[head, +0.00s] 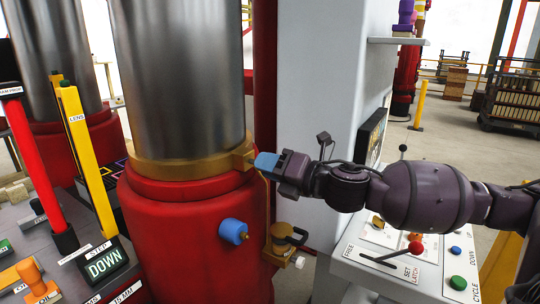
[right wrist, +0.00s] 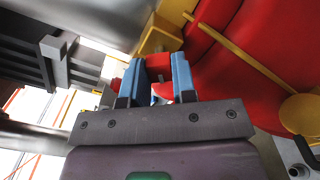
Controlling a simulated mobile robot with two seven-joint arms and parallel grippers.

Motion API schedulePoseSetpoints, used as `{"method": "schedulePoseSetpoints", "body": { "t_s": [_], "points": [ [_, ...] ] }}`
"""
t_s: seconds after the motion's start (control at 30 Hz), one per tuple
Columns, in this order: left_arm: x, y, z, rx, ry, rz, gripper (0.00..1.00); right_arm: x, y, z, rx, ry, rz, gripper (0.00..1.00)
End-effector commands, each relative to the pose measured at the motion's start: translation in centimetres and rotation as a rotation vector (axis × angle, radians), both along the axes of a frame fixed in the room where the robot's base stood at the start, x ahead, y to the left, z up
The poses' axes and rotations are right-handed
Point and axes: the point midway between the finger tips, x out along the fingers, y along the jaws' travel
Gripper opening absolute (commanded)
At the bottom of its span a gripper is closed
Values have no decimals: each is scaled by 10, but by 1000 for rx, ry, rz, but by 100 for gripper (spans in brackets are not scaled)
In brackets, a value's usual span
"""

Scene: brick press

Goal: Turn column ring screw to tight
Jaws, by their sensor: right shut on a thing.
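The gold column ring (head: 190,166) wraps the foot of the steel column, with a lug (head: 243,156) on its right side. My right gripper (head: 265,162) reaches in from the right, its blue fingers at that lug. In the right wrist view the blue fingers (right wrist: 161,80) are shut on a red piece, apparently the ring screw's handle (right wrist: 162,66), just by the gold lug (right wrist: 160,38). In the head view the gripper hides the screw. How tight it is cannot be told. My left gripper is out of view.
Below the ring is a red cylinder (head: 190,235) with a blue knob (head: 233,231). A thin gold pipe runs down beside it. A control panel (head: 405,262) with a red-knobbed lever (head: 415,247) lies under my right arm.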

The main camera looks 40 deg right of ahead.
Motion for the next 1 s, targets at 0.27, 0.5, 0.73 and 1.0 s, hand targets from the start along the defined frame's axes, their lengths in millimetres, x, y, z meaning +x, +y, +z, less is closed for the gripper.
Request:
{"method": "schedulePoseSetpoints", "body": {
  "t_s": [0.27, 0.5, 0.73, 1.0],
  "points": [
    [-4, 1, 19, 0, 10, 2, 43, -1, 1, 0, 247, 108, 2, 2],
    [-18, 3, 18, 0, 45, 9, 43, -1, 1, -1, 456, 195, 1, 2],
    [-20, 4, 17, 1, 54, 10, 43, -1, 1, -3, 657, 278, 1, 2],
    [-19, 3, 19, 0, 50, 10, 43, -1, 1, -3, 878, 369, 1, 2]
  ]
}}
